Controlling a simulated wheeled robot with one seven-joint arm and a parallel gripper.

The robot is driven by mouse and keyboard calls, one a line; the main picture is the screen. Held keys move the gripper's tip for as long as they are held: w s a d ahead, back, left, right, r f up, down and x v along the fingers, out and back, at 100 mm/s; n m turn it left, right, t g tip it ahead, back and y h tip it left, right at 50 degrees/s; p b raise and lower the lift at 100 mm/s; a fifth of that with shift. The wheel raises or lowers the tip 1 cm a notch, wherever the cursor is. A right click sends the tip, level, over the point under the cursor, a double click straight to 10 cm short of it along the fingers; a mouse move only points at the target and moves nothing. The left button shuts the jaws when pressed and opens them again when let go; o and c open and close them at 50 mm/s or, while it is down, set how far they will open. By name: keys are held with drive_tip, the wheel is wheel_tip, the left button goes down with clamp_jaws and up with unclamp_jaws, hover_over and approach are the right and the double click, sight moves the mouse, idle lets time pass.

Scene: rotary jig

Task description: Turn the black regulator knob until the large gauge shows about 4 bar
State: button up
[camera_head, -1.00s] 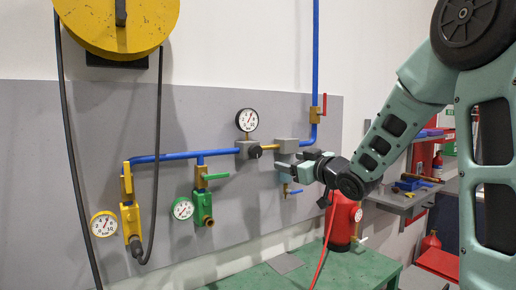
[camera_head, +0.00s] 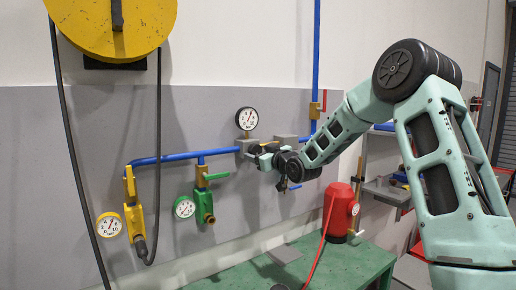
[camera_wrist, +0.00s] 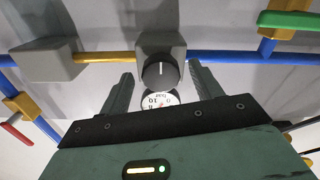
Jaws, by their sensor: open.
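The large gauge (camera_head: 247,118) has a white face and black rim and sits above the regulator block on the grey panel. Its needle looks near upright, but the reading is too small to tell. In the wrist view the gauge face (camera_wrist: 159,100) shows upside down and partly hidden. The black regulator knob (camera_wrist: 160,73), with a white mark, sits on a grey block between my two fingers. My gripper (camera_wrist: 160,69) is open around the knob, with a gap on each side. In the head view my gripper (camera_head: 264,159) is in front of the regulator and mostly covers the knob.
A blue pipe (camera_head: 165,158) runs left to a yellow valve (camera_head: 130,187) and a green valve (camera_head: 203,204), each with a small gauge. A red tank (camera_head: 339,213) stands on the green bench (camera_head: 345,264). A yellow hose reel (camera_head: 115,25) hangs upper left.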

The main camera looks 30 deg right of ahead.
drive_tip(key=shift+w, duration=0.65)
drive_tip(key=c, duration=1)
drive_tip(key=shift+o, duration=0.2)
drive_tip(key=shift+f, duration=0.1)
drive_tip(key=shift+a+f+b, duration=0.1)
drive_tip(key=shift+b, duration=0.45)
